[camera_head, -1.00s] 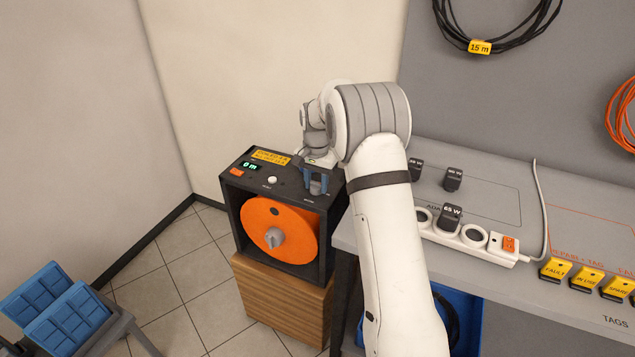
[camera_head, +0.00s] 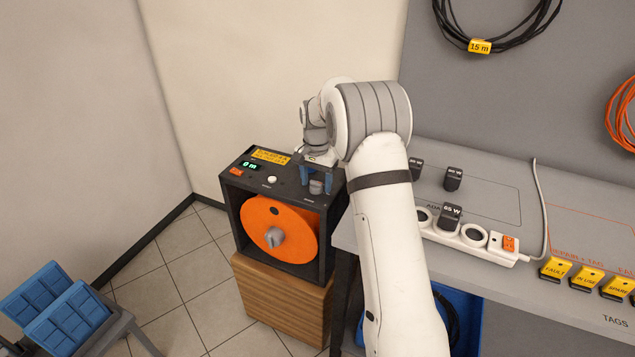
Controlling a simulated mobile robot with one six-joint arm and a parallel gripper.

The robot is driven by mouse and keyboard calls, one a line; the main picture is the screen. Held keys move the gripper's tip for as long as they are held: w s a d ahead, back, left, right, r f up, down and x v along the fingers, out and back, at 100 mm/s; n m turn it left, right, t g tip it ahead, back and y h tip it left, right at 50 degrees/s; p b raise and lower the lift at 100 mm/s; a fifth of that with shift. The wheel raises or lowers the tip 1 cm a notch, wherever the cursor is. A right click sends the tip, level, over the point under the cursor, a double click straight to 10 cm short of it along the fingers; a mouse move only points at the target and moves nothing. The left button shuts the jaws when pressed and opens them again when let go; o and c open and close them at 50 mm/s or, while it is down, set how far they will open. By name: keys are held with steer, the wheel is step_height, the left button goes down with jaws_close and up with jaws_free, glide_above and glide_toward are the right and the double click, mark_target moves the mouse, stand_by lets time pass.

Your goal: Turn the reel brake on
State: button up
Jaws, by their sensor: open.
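The reel box (camera_head: 232,213) is a black case on a wooden block, with an orange reel (camera_head: 262,222) in its open front. A grey knob (camera_head: 316,187) stands on the right of its top panel, by a small label too small to read. I take this knob to be the brake. My gripper (camera_head: 317,180) points down at the knob, its blue fingers open and just above or around it; I cannot tell whether they touch it. My wrist and arm cover the panel behind.
On the box top are a white button (camera_head: 272,180), a display reading "0 m" (camera_head: 250,164) and an orange switch (camera_head: 236,171). The bench (camera_head: 400,228) with a power strip (camera_head: 462,238) stands close on the right. Blue cases (camera_head: 62,312) stand at lower left.

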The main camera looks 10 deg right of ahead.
mark_target(317, 183)
step_height(317, 183, up, 7)
steer(key=shift+r, duration=0.15)
stand_by(0.4)
steer(key=shift+s+r, duration=0.25)
steer(key=s+r+n+t+p, duration=0.1)
steer(key=s+r+n, duration=0.1)
steer(key=s+r, duration=0.45)
steer(key=s+r+n, duration=0.1)
steer(key=s+r, duration=0.2)
steer(key=s, duration=0.7)
steer(key=s+f+n+t+p, duration=0.1)
steer(key=s+n, duration=0.3)
steer(key=s, duration=1.7)
steer(key=shift+d+f+t, duration=0.15)
steer(key=shift+f+t, duration=0.15)
steer(key=shift+f, duration=0.35)
